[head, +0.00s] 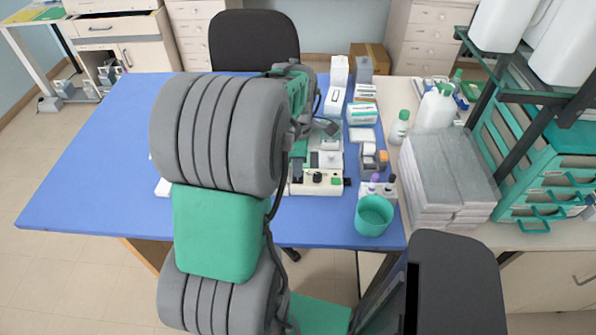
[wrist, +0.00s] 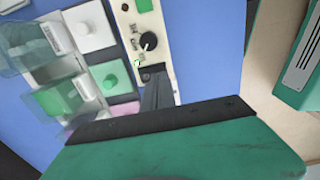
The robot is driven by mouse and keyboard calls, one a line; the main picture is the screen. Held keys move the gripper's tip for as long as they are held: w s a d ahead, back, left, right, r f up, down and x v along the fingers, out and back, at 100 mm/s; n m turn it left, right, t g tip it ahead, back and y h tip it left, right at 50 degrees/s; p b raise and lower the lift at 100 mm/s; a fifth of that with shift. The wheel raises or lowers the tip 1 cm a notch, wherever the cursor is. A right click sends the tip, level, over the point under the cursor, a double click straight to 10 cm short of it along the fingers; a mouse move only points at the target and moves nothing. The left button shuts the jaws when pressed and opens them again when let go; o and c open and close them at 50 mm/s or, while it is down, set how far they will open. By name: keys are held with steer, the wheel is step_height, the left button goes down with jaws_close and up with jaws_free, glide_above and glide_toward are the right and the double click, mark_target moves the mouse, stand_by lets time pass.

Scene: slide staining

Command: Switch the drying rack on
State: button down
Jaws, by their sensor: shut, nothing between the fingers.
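The drying rack's cream control panel (wrist: 128,22) shows at the top middle of the wrist view. It carries a black round knob (wrist: 150,42) with a white pointer mark and small printed labels, too blurred to read. A green block or button (wrist: 143,5) sits beyond the knob. My gripper (wrist: 154,76) is shut and empty, its dark fingertips at the near end of the panel, just short of the knob. I cannot tell whether they touch the panel. In the head view the panel (head: 316,188) shows on the blue table, partly hidden behind my arm.
In the wrist view, white and green square containers (wrist: 90,27) with clear covers stand left of the panel. In the head view, a green cup (head: 374,215), boxes (head: 362,114) and a bottle (head: 399,127) stand right of it.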

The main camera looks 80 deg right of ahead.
mark_target(298, 179)
steer(key=shift+r+p, duration=1.5)
steer(key=shift+r, duration=1)
